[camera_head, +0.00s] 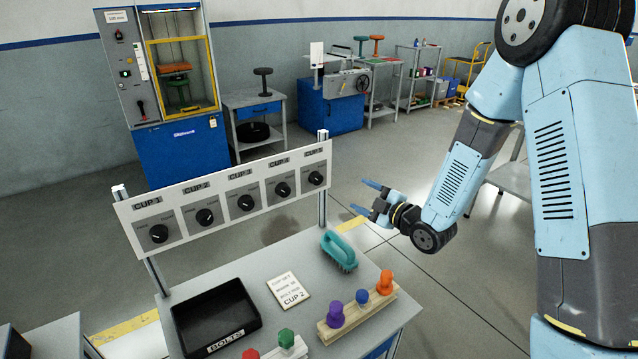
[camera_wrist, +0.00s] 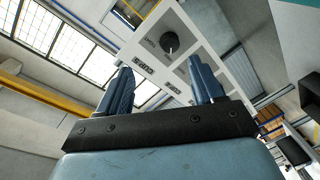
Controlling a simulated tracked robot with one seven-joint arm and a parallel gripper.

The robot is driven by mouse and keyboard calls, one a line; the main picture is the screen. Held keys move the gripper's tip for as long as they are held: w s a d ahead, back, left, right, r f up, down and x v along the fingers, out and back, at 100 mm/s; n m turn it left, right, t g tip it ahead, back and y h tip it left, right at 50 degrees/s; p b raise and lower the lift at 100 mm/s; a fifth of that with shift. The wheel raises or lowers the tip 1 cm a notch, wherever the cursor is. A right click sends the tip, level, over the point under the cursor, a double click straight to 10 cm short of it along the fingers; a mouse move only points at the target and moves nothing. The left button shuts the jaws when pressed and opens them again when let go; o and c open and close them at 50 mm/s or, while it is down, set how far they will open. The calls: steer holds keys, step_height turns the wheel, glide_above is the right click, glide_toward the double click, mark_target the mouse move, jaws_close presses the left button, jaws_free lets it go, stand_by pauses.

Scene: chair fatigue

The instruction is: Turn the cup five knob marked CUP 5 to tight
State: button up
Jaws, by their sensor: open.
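The CUP 5 knob (camera_head: 316,178) is a round black knob on a grey plate at the right end of the white panel (camera_head: 222,215). Its label sits above it, and its pointer setting is too small to read. My gripper (camera_head: 360,195) is to the right of this knob, apart from it, with blue fingers spread and empty. In the wrist view the open fingers (camera_wrist: 160,68) point toward the panel.
The CUP 4 knob (camera_head: 283,189) is just left of CUP 5. A metal post (camera_head: 322,205) supports the panel's right end. Below are a teal brush (camera_head: 339,250), a card (camera_head: 289,291) reading CUP 2, a black bolts tray (camera_head: 215,318) and colored pegs on a wooden block (camera_head: 358,316).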

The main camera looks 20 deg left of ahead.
mark_target(320, 180)
steer(key=shift+n+y, duration=0.3)
steer(key=shift+y, duration=0.3)
steer(key=x, duration=0.4)
steer(key=s+f+x, duration=0.1)
steer(key=x, duration=0.4)
steer(key=s+a+x, duration=0.1)
steer(key=x, duration=0.4)
steer(key=shift+w+a+f, duration=0.15)
steer(key=shift+a+f, duration=0.1)
steer(key=shift+c, duration=0.5)
